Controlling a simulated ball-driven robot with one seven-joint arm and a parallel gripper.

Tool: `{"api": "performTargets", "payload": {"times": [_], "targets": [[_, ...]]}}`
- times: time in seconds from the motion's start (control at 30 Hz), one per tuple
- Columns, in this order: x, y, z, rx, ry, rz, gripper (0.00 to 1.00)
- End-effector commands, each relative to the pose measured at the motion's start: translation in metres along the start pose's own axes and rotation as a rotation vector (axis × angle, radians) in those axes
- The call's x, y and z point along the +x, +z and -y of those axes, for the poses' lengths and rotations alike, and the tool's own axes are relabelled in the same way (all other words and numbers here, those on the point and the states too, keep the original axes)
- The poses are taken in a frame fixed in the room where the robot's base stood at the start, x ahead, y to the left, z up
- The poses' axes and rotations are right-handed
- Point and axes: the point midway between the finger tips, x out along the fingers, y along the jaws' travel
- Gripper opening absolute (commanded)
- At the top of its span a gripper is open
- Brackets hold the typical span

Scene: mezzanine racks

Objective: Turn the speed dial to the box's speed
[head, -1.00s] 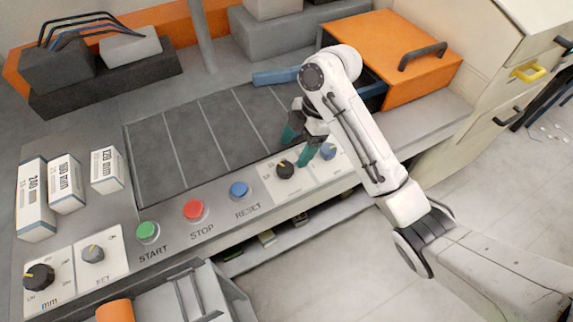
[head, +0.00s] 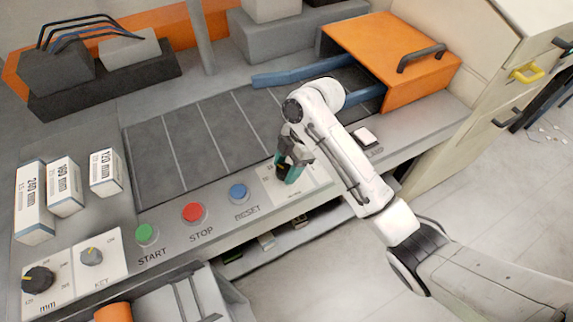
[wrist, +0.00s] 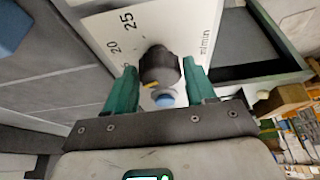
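The speed dial (wrist: 160,66) is a dark knob with a yellow pointer on a white plate. In the wrist view the plate shows 25, 20 and m/min, and the pointer faces lower left. My gripper (wrist: 160,72) has its teal fingers on opposite sides of the knob, seemingly against it. In the head view my gripper (head: 288,170) covers most of the dial. Three white boxes stand at the left, marked 240 mm (head: 34,203), 160 mm (head: 64,187) and 120 mm (head: 106,172). Their smaller second lines are too small to read.
Green START (head: 146,234), red STOP (head: 193,213) and blue RESET (head: 238,192) buttons line the panel left of my gripper. A mm dial (head: 38,279) and a KEY dial (head: 91,256) sit at lower left. An orange cover (head: 395,60) stands over the belt at right.

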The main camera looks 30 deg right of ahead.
Motion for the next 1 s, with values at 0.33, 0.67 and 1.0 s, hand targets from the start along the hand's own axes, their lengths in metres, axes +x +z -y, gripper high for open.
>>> {"api": "performTargets", "payload": {"times": [0.33,0.67,1.0], "targets": [[-0.0002,-0.0001,0.0,0.0,0.0,0.0,0.21],[-0.0008,-0.0013,0.0009,0.033,0.012,-0.001,0.18],[-0.0027,-0.0029,0.0028,0.234,0.094,-0.002,0.18]]}}
